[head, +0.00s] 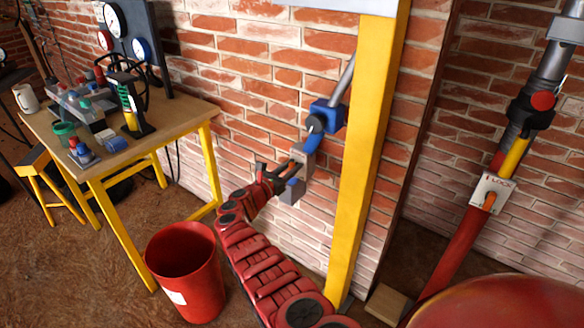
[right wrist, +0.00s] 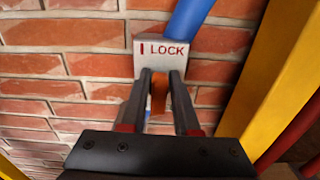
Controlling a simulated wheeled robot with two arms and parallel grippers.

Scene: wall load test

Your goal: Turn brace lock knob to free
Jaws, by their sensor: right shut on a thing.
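My right gripper (head: 289,174) reaches up from the bottom to a brace on the brick wall, left of the yellow post. In the right wrist view its fingers (right wrist: 160,76) are shut on an orange knob (right wrist: 159,96). The knob's front is partly hidden between the fingers. Above it is a grey lock block (right wrist: 190,56) with red "LOCK" lettering and a short red mark. A blue tube (right wrist: 188,18) runs up from the block. In the head view the blue clamp (head: 326,116) sits higher on this brace. My left gripper is not in view.
A yellow post (head: 362,150) stands close right of the brace. A second brace with a white lock plate (head: 492,192) and orange knob leans further right. A red bucket (head: 205,285) stands beside my arm. A cluttered workbench (head: 168,122) is at the left.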

